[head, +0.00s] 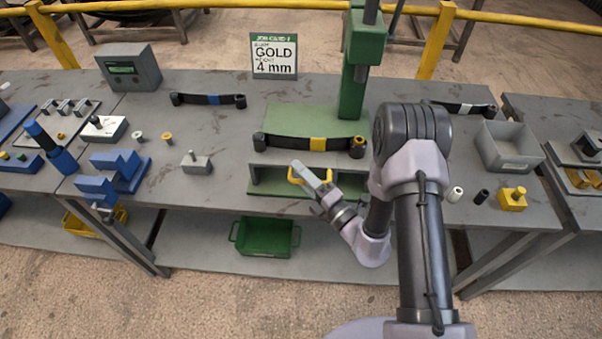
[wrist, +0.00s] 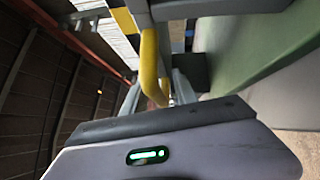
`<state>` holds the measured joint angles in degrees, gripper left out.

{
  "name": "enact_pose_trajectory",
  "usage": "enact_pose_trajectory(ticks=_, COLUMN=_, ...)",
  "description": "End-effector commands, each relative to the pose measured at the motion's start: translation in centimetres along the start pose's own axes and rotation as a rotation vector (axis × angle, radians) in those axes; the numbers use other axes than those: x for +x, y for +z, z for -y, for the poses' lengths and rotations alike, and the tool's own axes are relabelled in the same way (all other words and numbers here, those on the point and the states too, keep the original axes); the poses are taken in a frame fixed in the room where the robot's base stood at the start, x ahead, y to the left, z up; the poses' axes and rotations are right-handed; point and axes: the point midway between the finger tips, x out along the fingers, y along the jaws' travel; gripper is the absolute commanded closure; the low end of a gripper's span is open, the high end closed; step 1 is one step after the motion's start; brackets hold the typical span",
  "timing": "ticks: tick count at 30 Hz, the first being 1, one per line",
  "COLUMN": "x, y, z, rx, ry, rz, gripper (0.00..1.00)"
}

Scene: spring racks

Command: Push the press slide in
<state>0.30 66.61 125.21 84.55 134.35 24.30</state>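The green press (head: 357,75) stands at the back of the middle table. Its low green and grey bed (head: 270,178) faces me at the table's front edge. A dark leaf spring with a gold band (head: 317,144) lies across the bed. A yellow handle (head: 294,177) sticks out at the front, beside my gripper (head: 312,172). In the wrist view the yellow handle (wrist: 150,62) passes between my gripper's two fingers (wrist: 158,92). Whether they touch it is unclear. The far part of the slide is hidden by the spring and arm.
A job card reading GOLD 4 mm (head: 274,60) stands at the back. Springs with blue (head: 213,100) and white bands lie on either side. A grey bin (head: 508,147) is at the right, blue fixtures (head: 112,172) at the left. A green bin (head: 265,238) sits below.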

Motion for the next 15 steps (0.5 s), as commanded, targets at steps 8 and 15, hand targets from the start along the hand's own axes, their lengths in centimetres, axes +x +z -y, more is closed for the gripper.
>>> enact_pose_trajectory(ticks=8, x=-0.02, y=0.01, z=-0.02, rx=0.000, ry=0.000, rz=0.000, gripper=1.00)
enact_pose_trajectory(ticks=15, x=0.04, y=0.07, z=-0.16, rx=-0.002, ry=0.003, rz=0.000, gripper=1.00)
